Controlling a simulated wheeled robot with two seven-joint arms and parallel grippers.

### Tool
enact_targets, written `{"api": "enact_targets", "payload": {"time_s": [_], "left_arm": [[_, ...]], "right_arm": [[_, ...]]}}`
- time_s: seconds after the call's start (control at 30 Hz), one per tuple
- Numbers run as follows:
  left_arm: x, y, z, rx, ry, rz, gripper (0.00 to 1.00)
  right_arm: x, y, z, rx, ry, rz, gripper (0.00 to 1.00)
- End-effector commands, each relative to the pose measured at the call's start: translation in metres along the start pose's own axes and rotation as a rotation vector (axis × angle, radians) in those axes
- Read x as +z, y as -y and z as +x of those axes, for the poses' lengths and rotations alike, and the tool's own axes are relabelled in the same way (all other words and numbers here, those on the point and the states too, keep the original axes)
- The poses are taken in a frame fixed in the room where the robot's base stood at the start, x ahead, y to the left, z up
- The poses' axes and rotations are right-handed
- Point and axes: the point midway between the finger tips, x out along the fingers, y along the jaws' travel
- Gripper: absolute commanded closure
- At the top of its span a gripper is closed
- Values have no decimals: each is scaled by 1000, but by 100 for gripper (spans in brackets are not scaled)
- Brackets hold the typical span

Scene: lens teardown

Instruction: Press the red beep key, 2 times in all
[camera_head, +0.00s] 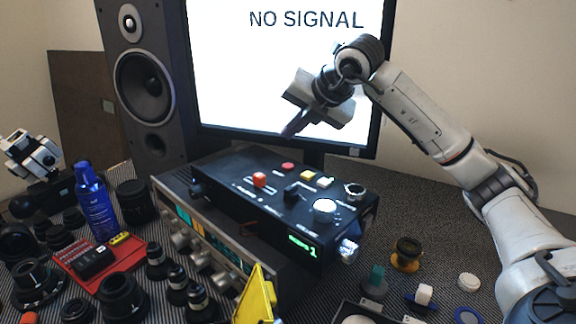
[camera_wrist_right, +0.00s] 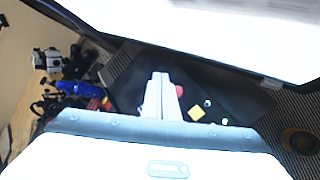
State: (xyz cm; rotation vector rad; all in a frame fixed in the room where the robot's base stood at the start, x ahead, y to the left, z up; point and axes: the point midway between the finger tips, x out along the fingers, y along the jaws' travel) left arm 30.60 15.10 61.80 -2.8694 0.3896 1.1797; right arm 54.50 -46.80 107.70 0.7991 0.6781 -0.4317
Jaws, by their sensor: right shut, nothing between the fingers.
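A black control box (camera_head: 228,173) lies on top of a silver-faced radio-like unit. A flat red key (camera_head: 287,166) is in a row with a yellow key (camera_head: 307,175) and a pale key (camera_head: 324,182). A taller red button (camera_head: 260,179) stands to their left. My right gripper (camera_head: 290,130) is shut and empty, tilted down in the air above the box, apart from the keys. In the right wrist view its fingers (camera_wrist_right: 160,78) show beside a red spot (camera_wrist_right: 180,90).
A monitor (camera_head: 290,85) reading NO SIGNAL and a speaker (camera_head: 145,85) stand behind. A blue bottle (camera_head: 95,205) and several lenses crowd the left; small parts lie at right.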

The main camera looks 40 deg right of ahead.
Motion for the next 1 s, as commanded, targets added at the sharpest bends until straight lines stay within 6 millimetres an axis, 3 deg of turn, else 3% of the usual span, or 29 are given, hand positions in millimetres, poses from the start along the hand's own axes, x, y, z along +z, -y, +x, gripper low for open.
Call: {"api": "enact_targets", "payload": {"time_s": [1.0], "left_arm": [[3, 0, -1, 1, 5, -1, 69]], "right_arm": [[0, 0, 0, 0, 0, 0, 100]]}}
